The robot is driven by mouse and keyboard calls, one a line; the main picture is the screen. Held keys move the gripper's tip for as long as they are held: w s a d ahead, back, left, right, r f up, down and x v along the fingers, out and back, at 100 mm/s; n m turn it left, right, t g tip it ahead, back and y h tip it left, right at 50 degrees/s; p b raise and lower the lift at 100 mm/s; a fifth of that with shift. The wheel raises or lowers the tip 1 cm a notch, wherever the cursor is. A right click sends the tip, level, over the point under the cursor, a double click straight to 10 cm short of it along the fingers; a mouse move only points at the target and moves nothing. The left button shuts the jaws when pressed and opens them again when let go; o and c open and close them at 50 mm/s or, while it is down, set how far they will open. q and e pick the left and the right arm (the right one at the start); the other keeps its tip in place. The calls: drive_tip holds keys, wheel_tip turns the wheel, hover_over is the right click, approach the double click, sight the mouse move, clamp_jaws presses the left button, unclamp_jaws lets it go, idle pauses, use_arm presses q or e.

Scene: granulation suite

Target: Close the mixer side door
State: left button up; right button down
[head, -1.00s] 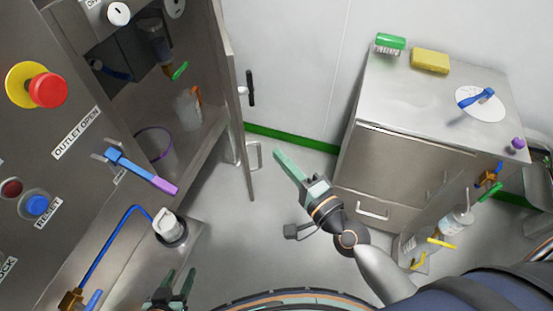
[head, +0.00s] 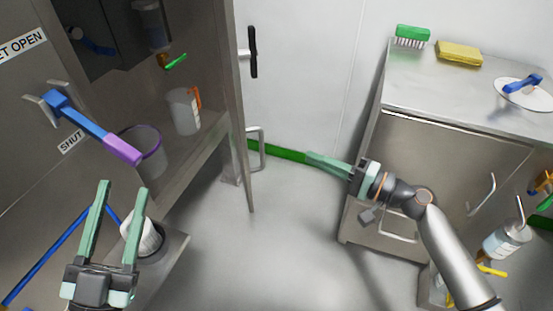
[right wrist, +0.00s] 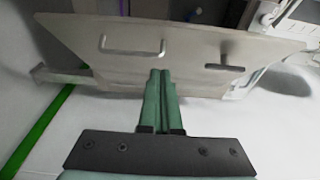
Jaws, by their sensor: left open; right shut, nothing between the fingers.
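The mixer side door (head: 238,100) is a grey metal panel standing open, seen nearly edge-on in the head view. A black latch handle (head: 253,50) and a metal D-handle (head: 257,148) stick out from its right-hand face. In the right wrist view the door (right wrist: 190,45) spans the upper picture, with the D-handle (right wrist: 132,42) and black handle (right wrist: 225,67) facing me. My right gripper (head: 310,158) is shut and empty, right of the door and apart from the D-handle, pointing left. My left gripper (head: 122,188) is open and empty, before the mixer front.
A blue and purple lever (head: 92,127) juts from the mixer front above my left gripper. A beaker (head: 184,110) stands inside the open cabinet. A metal cabinet (head: 430,150) with a brush (head: 412,36) and sponge (head: 459,54) stands at right. The floor between is clear.

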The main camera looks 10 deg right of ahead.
sight(246, 148)
use_arm(q)
drive_tip(key=shift+w+a+f+n+g+y+p, duration=0.15)
drive_tip(key=shift+w+f+n+g+y, duration=0.15)
drive_tip(key=shift+f, duration=0.5)
drive_tip(key=shift+w+f+n+g+y+p, duration=0.2)
drive_tip(key=shift+w+f+n+y, duration=0.2)
drive_tip(key=shift+f, duration=0.35)
drive_tip(key=shift+w+a+f+n+g+y+p, duration=0.15)
drive_tip(key=shift+w+f+n+g+y, duration=0.2)
drive_tip(key=shift+f, duration=0.45)
use_arm(e)
drive_tip(key=shift+s+a+x, duration=0.35)
drive_tip(key=shift+x, duration=1.75)
drive_tip(key=shift+s+a+x, duration=0.35)
drive_tip(key=shift+x, duration=1.75)
drive_tip(key=shift+s+a+x, duration=0.3)
drive_tip(key=shift+a+x, duration=0.05)
drive_tip(key=shift+x, duration=1.8)
